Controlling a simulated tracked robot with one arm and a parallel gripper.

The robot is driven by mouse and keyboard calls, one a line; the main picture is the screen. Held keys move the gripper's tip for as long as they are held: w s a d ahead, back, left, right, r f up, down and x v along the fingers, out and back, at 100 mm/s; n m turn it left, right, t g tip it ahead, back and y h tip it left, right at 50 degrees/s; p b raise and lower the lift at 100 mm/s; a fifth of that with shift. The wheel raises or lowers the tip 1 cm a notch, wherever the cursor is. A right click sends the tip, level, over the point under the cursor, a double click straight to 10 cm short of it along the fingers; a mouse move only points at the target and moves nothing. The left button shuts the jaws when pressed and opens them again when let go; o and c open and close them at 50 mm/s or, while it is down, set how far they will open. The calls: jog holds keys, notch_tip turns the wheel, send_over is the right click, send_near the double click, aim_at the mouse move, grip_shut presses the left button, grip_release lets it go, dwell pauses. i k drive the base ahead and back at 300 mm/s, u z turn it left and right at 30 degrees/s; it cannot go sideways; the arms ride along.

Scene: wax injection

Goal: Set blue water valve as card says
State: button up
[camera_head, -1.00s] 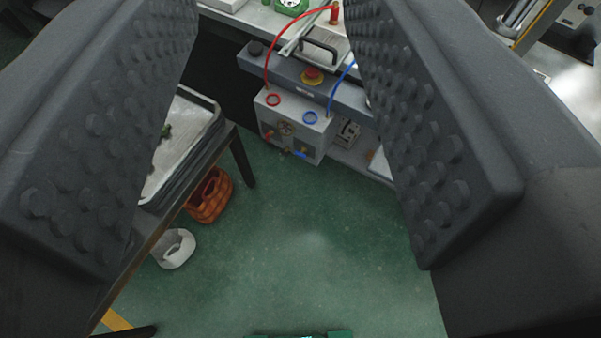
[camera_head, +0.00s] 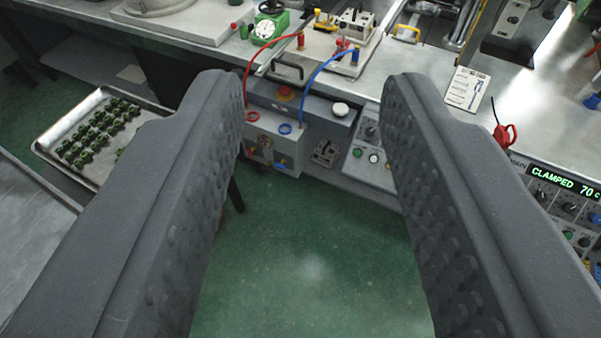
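My gripper (camera_head: 310,90) is open and empty. Its two dark, studded fingers reach forward over the floor, apart from the bench. Between them, farther off, a grey water box (camera_head: 284,146) hangs at the bench front. It carries a red ring (camera_head: 253,116) and a blue ring (camera_head: 285,129). Below the blue ring is a small blue valve handle (camera_head: 280,165); its exact angle is too small to tell. A blue hose (camera_head: 322,75) and a red hose (camera_head: 262,53) rise from the box. A white card (camera_head: 467,89) stands on the bench at right; its writing is unreadable here.
A tray of green pieces (camera_head: 50,152) lies at left. A control panel (camera_head: 370,146) sits right of the box. A display (camera_head: 565,183) at right reads "CLAMPED 70". A red emergency button (camera_head: 286,93) is above the box. The green floor (camera_head: 315,265) ahead is clear.

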aim_at(280, 165)
jog(key=z, duration=0.25)
jog(key=i, duration=1)
jog(key=u, duration=0.05)
